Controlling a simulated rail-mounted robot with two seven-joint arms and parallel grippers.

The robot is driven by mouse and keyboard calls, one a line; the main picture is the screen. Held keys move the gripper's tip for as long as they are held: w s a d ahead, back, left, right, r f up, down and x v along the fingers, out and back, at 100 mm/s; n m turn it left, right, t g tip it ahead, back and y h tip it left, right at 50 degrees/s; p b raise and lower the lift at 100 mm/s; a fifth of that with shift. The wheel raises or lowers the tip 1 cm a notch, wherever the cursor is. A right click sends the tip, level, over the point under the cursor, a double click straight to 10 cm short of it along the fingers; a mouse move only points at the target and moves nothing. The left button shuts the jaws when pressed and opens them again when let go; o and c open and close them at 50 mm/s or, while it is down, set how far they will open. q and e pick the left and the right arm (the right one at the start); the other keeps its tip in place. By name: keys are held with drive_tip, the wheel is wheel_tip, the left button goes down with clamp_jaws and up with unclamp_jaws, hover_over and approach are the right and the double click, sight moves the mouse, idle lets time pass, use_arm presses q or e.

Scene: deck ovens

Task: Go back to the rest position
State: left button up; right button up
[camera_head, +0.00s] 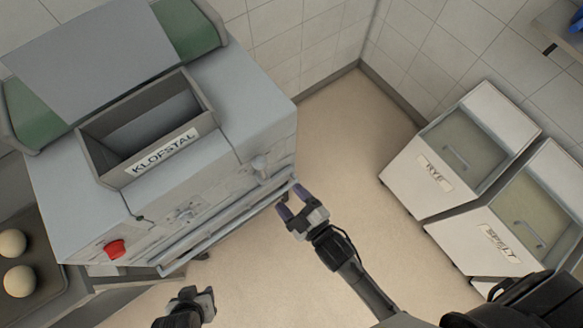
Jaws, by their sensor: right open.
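My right gripper (295,203) is open and empty, with its two purple-tipped fingers pointing up and left. It is near the right end of the long front bar (225,231) of a grey machine labelled KLOFSTAL (235,95). I cannot tell whether the fingertips touch the bar. My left gripper (195,294) is at the bottom edge, below the machine, and only partly shows. Its fingers are too unclear to tell whether they are open or shut.
Two white bins, RYE (415,187) and SPELT (482,237), stand at the right. A dark tray (45,255) with pale dough balls (18,281) is at the left. A red button (115,250) is on the machine. The beige floor (345,130) between machine and bins is clear.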

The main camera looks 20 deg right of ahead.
idle(0.6)
drive_tip(key=s+d+f+m+g+h, duration=0.35)
drive_tip(key=f+m+g, duration=0.25)
drive_tip(key=f+g, duration=0.2)
drive_tip(key=s+d+r+m+g+h, duration=0.25)
drive_tip(key=s+d+r+g, duration=0.25)
drive_tip(key=s+d, duration=0.45)
wheel_tip(320, 180, up, 23)
drive_tip(key=y+p, duration=0.1)
drive_tip(key=p, duration=2.2)
wheel_tip(320, 180, down, 42)
drive_tip(key=b, duration=4.1)
drive_tip(key=shift+d+b, duration=0.25)
drive_tip(key=shift+b, duration=0.05)
